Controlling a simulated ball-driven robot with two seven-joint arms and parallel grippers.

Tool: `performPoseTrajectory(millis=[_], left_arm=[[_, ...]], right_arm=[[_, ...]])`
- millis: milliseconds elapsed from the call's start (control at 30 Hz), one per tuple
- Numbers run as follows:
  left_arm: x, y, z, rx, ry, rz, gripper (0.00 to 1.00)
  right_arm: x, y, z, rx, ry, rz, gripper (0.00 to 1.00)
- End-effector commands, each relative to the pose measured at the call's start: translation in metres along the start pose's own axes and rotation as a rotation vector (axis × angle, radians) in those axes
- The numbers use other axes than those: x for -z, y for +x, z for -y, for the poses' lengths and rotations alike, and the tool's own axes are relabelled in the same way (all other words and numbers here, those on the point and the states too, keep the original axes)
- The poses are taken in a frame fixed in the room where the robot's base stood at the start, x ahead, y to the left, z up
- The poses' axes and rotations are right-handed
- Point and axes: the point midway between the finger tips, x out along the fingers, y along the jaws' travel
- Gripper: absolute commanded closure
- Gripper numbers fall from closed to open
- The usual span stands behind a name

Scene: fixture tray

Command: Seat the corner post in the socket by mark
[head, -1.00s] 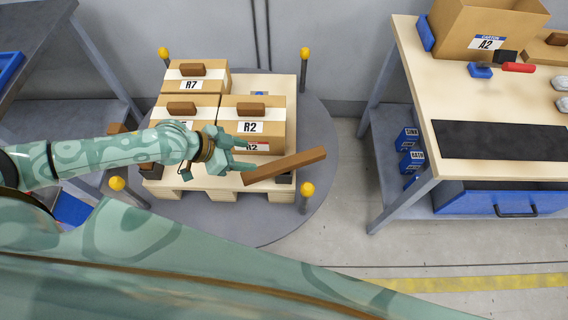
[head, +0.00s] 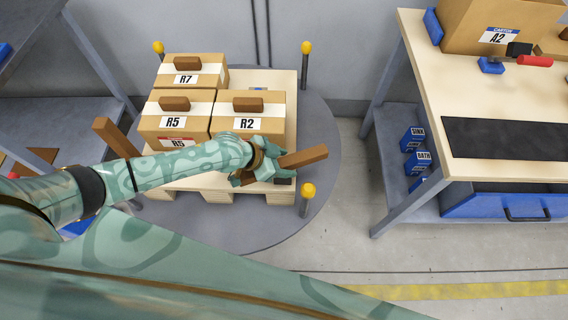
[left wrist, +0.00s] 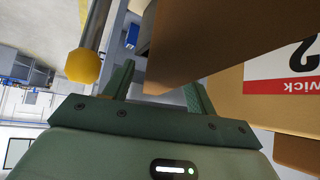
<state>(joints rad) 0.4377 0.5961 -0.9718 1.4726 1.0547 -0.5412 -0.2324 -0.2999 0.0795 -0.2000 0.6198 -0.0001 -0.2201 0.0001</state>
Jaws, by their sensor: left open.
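A long brown wooden post (head: 305,157) slants up to the right at the front right of the pallet. Its lower left end is hidden by my left gripper (head: 285,168), which is around or beside that end. I cannot tell whether they touch. The left wrist view shows the fingers (left wrist: 158,80) spread apart, with a large brown face beyond them that appears to be the post (left wrist: 205,40). A dark socket-like piece (head: 284,181) shows at the pallet's front right corner. Another brown post (head: 115,136) stands at the left. My right gripper is not in view.
Cartons R7 (head: 185,80), R5 (head: 173,124) and R2 (head: 248,124) stand on the pallet (head: 284,82). Yellow-topped poles (head: 308,190) stand around the grey round platform (head: 318,135). A workbench (head: 425,110) is at the right; floor between is clear.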

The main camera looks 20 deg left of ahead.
Motion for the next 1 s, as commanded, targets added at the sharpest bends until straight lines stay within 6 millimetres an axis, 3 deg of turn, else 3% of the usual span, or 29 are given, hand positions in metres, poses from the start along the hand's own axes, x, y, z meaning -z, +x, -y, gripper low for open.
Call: performPoseTrajectory(millis=[200, 367, 467, 767, 967, 1000], left_arm=[[0.001, 0.0, 0.0, 0.001, 0.001, -0.001, 0.46], [0.001, 0.0, 0.0, 0.001, 0.001, -0.001, 0.91], [0.001, 0.0, 0.0, 0.001, 0.001, -0.001, 0.97], [0.005, -0.004, 0.001, 0.001, 0.002, -0.002, 0.97], [0.028, -0.026, 0.001, 0.003, 0.004, -0.004, 0.97], [0.032, -0.035, -0.007, -0.001, 0.004, -0.003, 0.97]], right_arm=[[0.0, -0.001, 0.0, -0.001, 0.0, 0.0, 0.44], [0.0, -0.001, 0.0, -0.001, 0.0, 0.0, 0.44], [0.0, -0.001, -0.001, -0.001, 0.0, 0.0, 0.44], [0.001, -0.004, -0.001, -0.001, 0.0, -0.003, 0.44], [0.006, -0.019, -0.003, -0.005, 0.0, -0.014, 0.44], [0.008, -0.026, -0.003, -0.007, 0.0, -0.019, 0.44]])
